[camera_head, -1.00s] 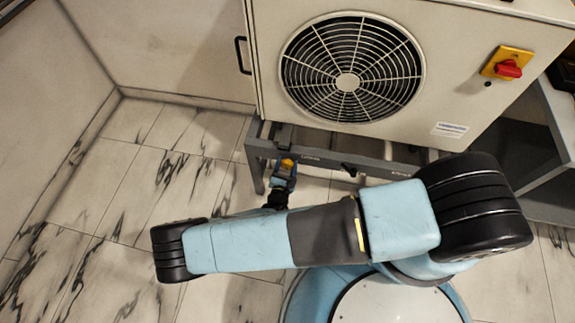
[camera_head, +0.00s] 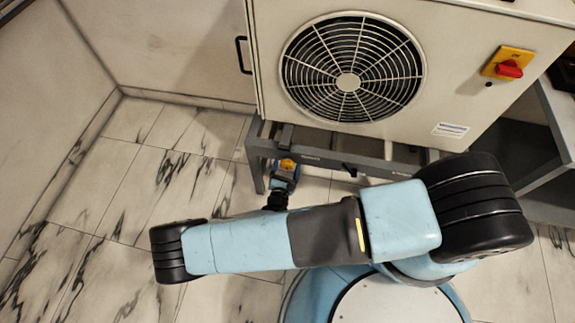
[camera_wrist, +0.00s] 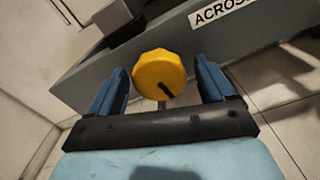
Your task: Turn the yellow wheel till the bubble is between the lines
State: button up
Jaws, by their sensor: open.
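The yellow wheel (camera_wrist: 159,74) is a knob with a scalloped rim and a dark mark on its face, on the grey frame in the wrist view. In the head view it is a small yellow spot (camera_head: 287,164) under the left end of the cabinet. My gripper (camera_wrist: 162,82) is open, with one blue finger on each side of the wheel and a visible gap at both sides. In the head view my gripper (camera_head: 284,178) is small and partly hidden behind my arm. The bubble and its lines cannot be made out in either view.
The grey frame (camera_head: 345,161) carries a pale cabinet with a round fan grille (camera_head: 350,70) and a red switch (camera_head: 508,69). An "ACROSS" label (camera_wrist: 221,14) is on the frame, cut off at the picture's top. Marble floor (camera_head: 130,200) lies open at the left.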

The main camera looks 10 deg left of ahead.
jog(key=s+a, duration=0.1)
jog(key=s, duration=1.2)
